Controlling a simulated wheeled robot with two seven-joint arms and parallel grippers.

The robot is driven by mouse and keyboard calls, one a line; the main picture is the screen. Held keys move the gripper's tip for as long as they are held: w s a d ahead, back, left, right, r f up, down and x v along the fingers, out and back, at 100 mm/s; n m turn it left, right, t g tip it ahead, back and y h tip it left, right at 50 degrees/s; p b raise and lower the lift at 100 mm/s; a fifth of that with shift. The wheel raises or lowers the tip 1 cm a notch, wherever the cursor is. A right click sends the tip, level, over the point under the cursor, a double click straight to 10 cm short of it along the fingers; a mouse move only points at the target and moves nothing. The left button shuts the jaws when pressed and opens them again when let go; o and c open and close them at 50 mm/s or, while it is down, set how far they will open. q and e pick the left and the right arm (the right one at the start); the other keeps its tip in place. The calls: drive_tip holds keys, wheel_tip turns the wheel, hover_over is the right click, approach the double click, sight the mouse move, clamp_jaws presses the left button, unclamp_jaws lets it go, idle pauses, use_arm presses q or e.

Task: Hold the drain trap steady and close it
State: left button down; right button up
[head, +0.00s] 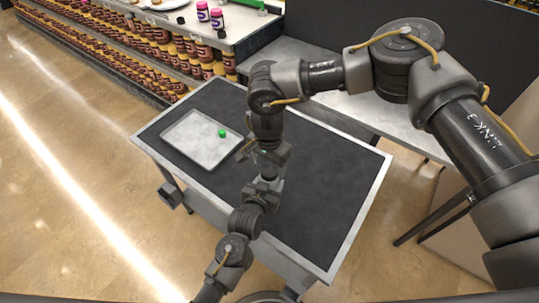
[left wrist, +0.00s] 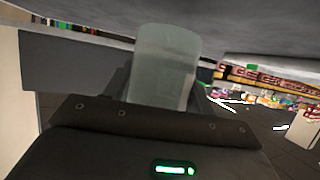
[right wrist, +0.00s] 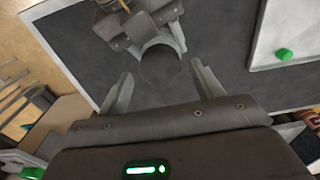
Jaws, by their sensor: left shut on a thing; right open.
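A pale, translucent cylinder (left wrist: 162,65), which appears to be the drain trap, stands in my left gripper (left wrist: 160,95) in the left wrist view. The left gripper is shut on it. In the right wrist view its round end (right wrist: 160,66) shows as a dark circle above the table. My right gripper (right wrist: 163,86) is open, its two fingers spread on either side of this circle, apparently not touching it. In the head view the right gripper (head: 270,155) meets the left arm over the table, and arm parts hide the cylinder. A small green round piece (head: 222,132) lies in the tray.
The grey metal tray (head: 180,135) sits at the left of the dark-topped table (head: 325,190). The table's right side is clear.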

drive_tip(key=shift+f, duration=1)
drive_tip(key=c, duration=1)
drive_tip(key=m, duration=0.4)
drive_tip(key=o, duration=1.1)
drive_tip(key=shift+c, duration=0.2)
drive_tip(key=shift+r, duration=0.1)
